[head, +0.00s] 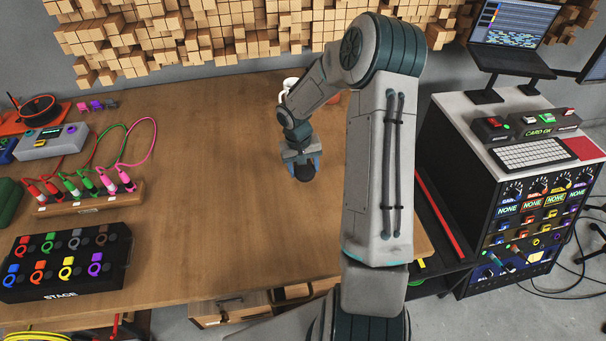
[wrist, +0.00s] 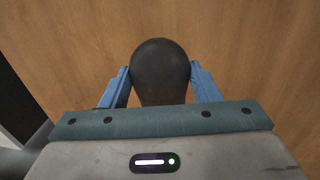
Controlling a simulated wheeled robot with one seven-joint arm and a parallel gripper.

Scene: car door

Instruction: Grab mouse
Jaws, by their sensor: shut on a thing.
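The black computer mouse (wrist: 160,72) is rounded and dark, seen in the wrist view over the wooden surface. My gripper (wrist: 160,88) has one blue finger on each side of the mouse and is shut on it. In the head view the mouse (head: 303,173) is a small dark shape at the end of my gripper (head: 303,164), over the middle of the wooden desk (head: 220,220). I cannot tell whether the mouse touches the desk. The rear part of the mouse is hidden by my gripper body in the wrist view.
A white mug (head: 290,83) stands behind my arm, partly hidden. A black stage box (head: 66,262) and a cable strip (head: 90,198) lie on the left of the desk. A rack with a white keyboard (head: 534,154) stands at the right. The desk's middle is clear.

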